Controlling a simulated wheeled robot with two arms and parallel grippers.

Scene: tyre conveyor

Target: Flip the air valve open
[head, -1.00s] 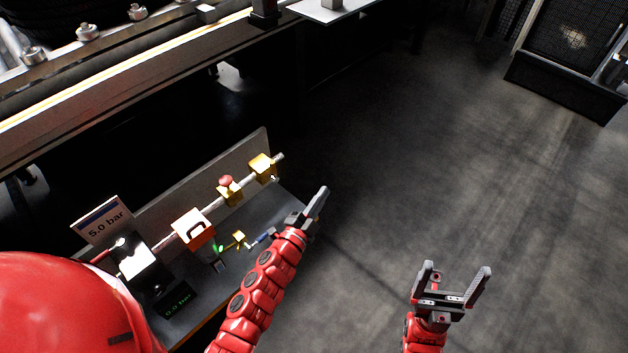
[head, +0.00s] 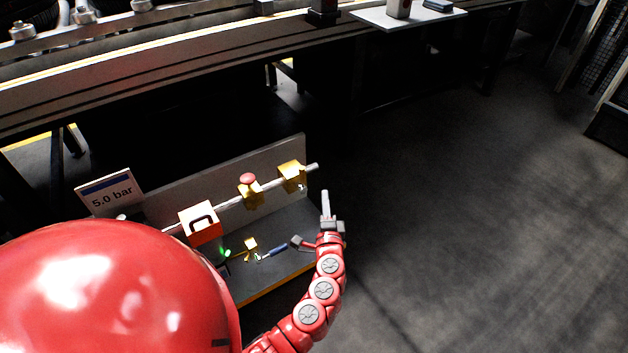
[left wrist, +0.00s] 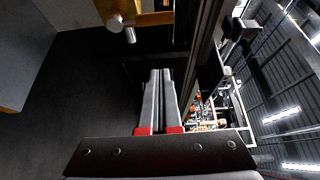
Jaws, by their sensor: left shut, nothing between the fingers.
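The air line is a silver pipe on a grey bench panel, with an orange-red block (head: 200,222), a yellow block with a red knob (head: 249,190) and a yellow end block (head: 292,177). I cannot tell for sure which part is the air valve. A small brass fitting (head: 250,244) and a blue-handled piece (head: 276,251) lie in front. My left gripper (head: 325,196) is shut and empty, right of the end block and apart from it. In the left wrist view its fingers (left wrist: 160,74) are together, below a yellow block with a silver pipe end (left wrist: 122,22). My right gripper is out of view.
A "5.0 bar" sign (head: 111,192) stands at the bench's left. A dark conveyor frame (head: 180,75) runs behind, with a white shelf (head: 410,18) at the back. The floor to the right (head: 480,220) is clear.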

